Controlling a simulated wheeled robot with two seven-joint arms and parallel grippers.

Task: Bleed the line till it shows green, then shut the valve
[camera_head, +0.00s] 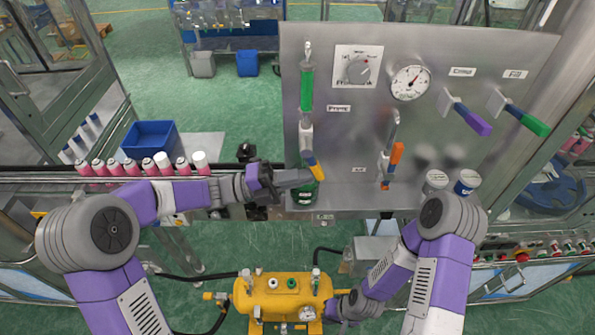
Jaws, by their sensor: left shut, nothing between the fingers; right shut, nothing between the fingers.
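A steel panel (350,130) carries an upright sight tube (307,88) that shows green along its length. Below it is a small valve with a yellow-tipped lever (317,171), which slants down to the right. A dark green cup (304,194) stands under that valve. My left gripper (308,177) is shut and empty, its fingertips right by the yellow lever; I cannot tell whether they touch it. My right gripper (336,309) is shut and empty, low beside the yellow tank (285,290).
The panel also holds a dial knob (359,68), a gauge (410,82), an orange lever (397,153), a purple lever (472,120) and a green lever (527,120). Pink-and-white cans (130,166) line a rail at left, by a blue bin (150,138). Two small tins (466,182) stand at right.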

